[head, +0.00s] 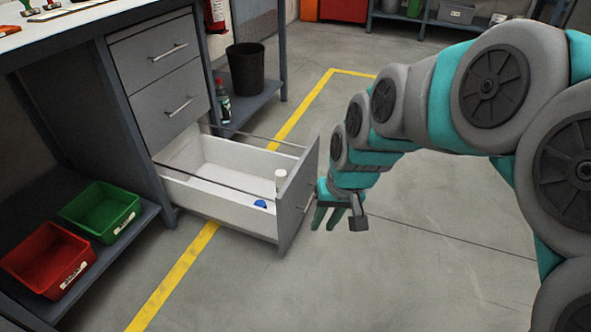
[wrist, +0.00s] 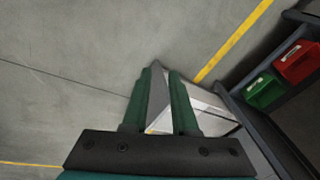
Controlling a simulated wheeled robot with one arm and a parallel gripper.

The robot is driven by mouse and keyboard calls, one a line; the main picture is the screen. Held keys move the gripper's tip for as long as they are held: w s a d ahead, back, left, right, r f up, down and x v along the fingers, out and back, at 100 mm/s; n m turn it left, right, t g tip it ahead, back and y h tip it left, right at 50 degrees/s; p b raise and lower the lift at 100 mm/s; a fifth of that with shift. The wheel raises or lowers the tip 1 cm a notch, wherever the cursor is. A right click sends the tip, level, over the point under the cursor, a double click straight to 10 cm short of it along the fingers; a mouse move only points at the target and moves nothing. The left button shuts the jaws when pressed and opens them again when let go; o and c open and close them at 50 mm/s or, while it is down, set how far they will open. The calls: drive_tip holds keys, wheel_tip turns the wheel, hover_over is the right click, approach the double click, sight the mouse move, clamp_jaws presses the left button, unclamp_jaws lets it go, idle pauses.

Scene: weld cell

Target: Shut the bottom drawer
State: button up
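The bottom drawer (head: 225,175) of the grey cabinet is pulled well out, showing its white inside and grey front panel (head: 297,198). A bar handle (head: 307,199) is on the front. My gripper (head: 325,222) is just right of the front panel, near the handle, pointing down. In the wrist view, the two green fingers of my gripper (wrist: 163,78) are apart with nothing held between them. The drawer (wrist: 212,108) shows behind and right of the fingers. Whether the fingers touch the front or handle is unclear.
A white cylinder (head: 281,179) and a blue item (head: 260,204) are in the drawer. The two drawers above, middle (head: 175,100) and top (head: 150,52), are shut. Red (head: 48,260) and green (head: 100,210) bins sit on the low shelf at left. The floor at right is clear.

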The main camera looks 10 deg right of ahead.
drive_tip(key=w+f+t+b, duration=0.1)
drive_tip(key=w+f, duration=0.1)
drive_tip(key=w, duration=0.2)
drive_tip(key=w+d+f+m+t+b, duration=0.1)
drive_tip(key=w, duration=0.4)
drive_tip(key=w+f+y+b, duration=0.1)
drive_tip(key=w+f, duration=0.1)
drive_tip(key=w, duration=0.2)
drive_tip(key=shift+w+d+f+m+t, duration=0.2)
drive_tip(key=shift+w+f+m+t, duration=0.15)
drive_tip(key=shift+m+t, duration=0.05)
clamp_jaws()
drive_tip(key=m+t+b, duration=0.2)
drive_tip(key=b, duration=0.2)
approach(296, 183)
drive_tip(key=shift+a+x, duration=0.2)
drive_tip(key=shift+x, duration=1.9)
drive_tip(key=shift+s, duration=0.1)
